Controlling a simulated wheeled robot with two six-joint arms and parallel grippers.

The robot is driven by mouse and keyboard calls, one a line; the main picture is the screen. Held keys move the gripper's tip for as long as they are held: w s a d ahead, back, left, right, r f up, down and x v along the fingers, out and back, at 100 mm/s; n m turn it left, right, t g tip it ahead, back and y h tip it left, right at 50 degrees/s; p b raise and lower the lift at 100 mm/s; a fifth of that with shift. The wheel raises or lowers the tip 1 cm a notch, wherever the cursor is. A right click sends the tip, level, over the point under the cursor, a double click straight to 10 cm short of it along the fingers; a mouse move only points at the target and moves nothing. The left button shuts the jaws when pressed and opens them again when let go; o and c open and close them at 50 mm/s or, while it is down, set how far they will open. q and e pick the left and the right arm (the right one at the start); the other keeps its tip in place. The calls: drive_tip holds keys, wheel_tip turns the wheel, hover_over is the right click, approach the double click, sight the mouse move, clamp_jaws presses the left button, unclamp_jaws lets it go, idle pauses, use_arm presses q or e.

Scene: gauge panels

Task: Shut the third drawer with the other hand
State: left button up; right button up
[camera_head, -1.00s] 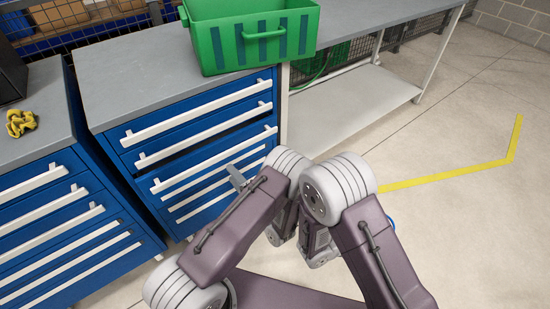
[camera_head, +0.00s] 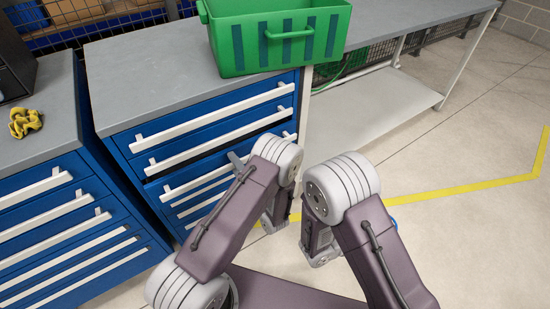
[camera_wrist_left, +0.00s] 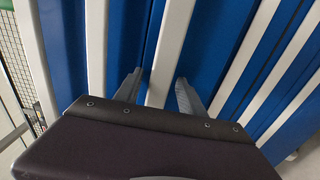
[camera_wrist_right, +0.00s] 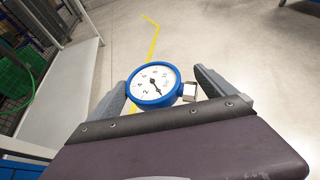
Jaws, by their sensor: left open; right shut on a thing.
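The third drawer (camera_head: 164,187) of the blue cabinet stands slightly out, with a dark gap above its front. My left gripper (camera_head: 237,161) is at its long white handle (camera_head: 205,178). In the left wrist view, my left gripper (camera_wrist_left: 157,92) is open, with its fingers on either side of a white handle bar (camera_wrist_left: 168,55); whether they touch it I cannot tell. In the right wrist view, my right gripper (camera_wrist_right: 158,90) is shut on a round gauge (camera_wrist_right: 153,82) with a white face and blue rim. In the head view the right fingers are hidden behind the arm.
A green crate (camera_head: 285,38) stands on the cabinet's grey top (camera_head: 150,75). Another blue drawer cabinet (camera_head: 60,215) is at the left, with a yellow cloth (camera_head: 25,122) on it. A bench with a lower shelf (camera_head: 375,115) is at the right; open floor lies beyond.

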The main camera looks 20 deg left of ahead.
use_arm(q)
drive_tip(key=shift+s, duration=0.1)
clamp_jaws()
idle(1.3)
